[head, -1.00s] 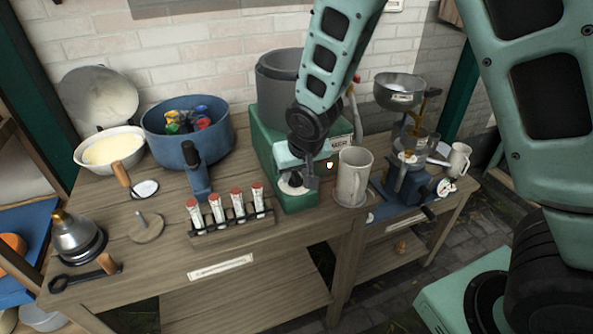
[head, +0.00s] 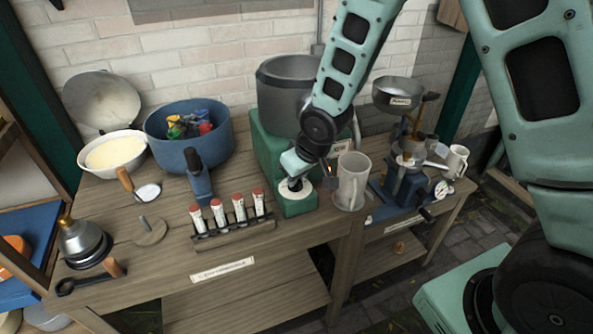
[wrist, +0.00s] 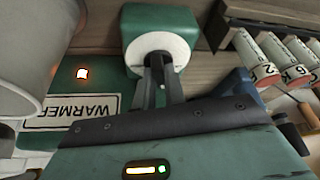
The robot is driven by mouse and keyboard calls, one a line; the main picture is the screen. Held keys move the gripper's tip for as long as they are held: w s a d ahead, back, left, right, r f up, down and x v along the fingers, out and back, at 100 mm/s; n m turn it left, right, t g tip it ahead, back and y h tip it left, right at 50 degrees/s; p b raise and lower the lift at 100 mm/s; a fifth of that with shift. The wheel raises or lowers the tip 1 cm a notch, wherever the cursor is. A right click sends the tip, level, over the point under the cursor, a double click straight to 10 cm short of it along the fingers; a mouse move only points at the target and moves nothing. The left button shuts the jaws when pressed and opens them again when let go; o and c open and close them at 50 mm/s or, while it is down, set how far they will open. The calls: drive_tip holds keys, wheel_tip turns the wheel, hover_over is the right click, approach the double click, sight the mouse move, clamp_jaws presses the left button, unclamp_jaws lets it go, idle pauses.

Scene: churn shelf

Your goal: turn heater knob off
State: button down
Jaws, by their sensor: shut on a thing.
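The heater is a green box (head: 268,150) labelled WARMER, with a grey pot (head: 283,95) on top. Its white round dial (head: 306,195) is on the low front block and also shows in the wrist view (wrist: 140,50). My gripper (head: 295,184) is at the dial, and in the wrist view its two dark fingers (wrist: 161,82) are close together over the dial's middle, shut on the knob. The knob itself is mostly hidden by the fingers, so its pointing cannot be read. An indicator lamp (wrist: 82,73) on the box glows orange-white.
A pale mug (head: 352,182) stands right beside the heater. A rack of red-capped tubes (head: 232,230) is to its left, with a blue pot (head: 188,130) behind. A metal separator (head: 405,180) stands further right.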

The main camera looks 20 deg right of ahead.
drive_tip(key=n+p, duration=0.1)
drive_tip(key=n+y+p, duration=0.1)
drive_tip(key=n+p, duration=0.1)
drive_tip(key=p, duration=0.1)
drive_tip(key=shift+d+r+n+g, duration=0.15)
drive_tip(key=shift+r+n+g, duration=0.1)
drive_tip(key=shift+n+g, duration=0.05)
drive_tip(key=shift+f+n+y+p, duration=0.15)
drive_tip(key=shift+n+y+p, duration=0.25)
drive_tip(key=shift+n+p, duration=0.4)
drive_tip(key=shift+f, duration=0.1)
drive_tip(key=c, duration=1.5)
unclamp_jaws()
drive_tip(key=shift+o, duration=0.2)
drive_tip(key=p+v, duration=0.5)
drive_tip(key=v, duration=1.2)
drive_tip(key=shift+w+r+g, duration=0.3)
drive_tip(key=shift+d, duration=0.1)
